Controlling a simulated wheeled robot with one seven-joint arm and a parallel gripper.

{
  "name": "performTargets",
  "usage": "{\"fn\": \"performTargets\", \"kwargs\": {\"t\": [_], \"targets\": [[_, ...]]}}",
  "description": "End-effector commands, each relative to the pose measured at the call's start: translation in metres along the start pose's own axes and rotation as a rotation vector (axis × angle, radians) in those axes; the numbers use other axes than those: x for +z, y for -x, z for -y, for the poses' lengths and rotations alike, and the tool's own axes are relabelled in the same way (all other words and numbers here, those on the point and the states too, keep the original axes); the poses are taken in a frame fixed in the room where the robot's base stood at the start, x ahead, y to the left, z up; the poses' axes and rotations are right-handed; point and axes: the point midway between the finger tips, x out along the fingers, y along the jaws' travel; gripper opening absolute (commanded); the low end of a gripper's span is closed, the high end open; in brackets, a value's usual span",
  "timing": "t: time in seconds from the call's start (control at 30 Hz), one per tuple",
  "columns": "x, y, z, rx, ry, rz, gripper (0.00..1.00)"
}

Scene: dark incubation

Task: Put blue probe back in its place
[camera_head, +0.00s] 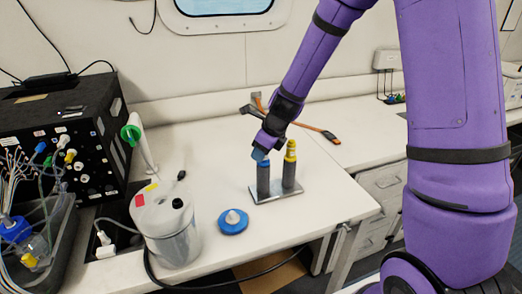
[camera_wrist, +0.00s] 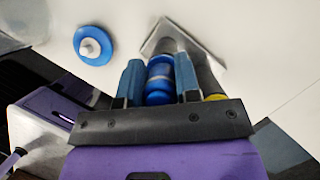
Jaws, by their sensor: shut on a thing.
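The blue probe (camera_wrist: 160,80) is between the fingers of my gripper (camera_wrist: 159,82) in the wrist view, and the fingers are shut on its blue top. In the head view my gripper (camera_head: 259,157) is at the top of the blue probe (camera_head: 263,180), which stands upright with its grey body in the left place of a flat metal holder (camera_head: 276,198). A yellow-topped probe (camera_head: 289,165) stands upright beside it on the right. Whether the blue probe is fully seated is hard to tell.
A blue disc with a white knob (camera_head: 233,221) lies on the bench left of the holder. A white-lidded container (camera_head: 165,225) stands farther left, near a black box (camera_head: 70,130). An orange and black tool (camera_head: 315,130) lies behind. The bench front is clear.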

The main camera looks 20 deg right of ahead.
Motion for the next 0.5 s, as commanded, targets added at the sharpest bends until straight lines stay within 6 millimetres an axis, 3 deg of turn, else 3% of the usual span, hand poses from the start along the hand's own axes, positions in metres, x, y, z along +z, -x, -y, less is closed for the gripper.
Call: {"fn": "performTargets", "kwargs": {"t": [0.33,0.37,0.47,0.5], "targets": [[-0.0029,-0.0068,0.0001,-0.001,-0.001,0.000,0.06],[-0.0026,-0.0064,0.0002,-0.001,0.000,0.001,0.37],[-0.0026,-0.0063,0.0001,-0.001,0.000,0.000,0.60],[-0.0026,-0.0063,0.0001,-0.001,0.000,0.000,0.60]]}}
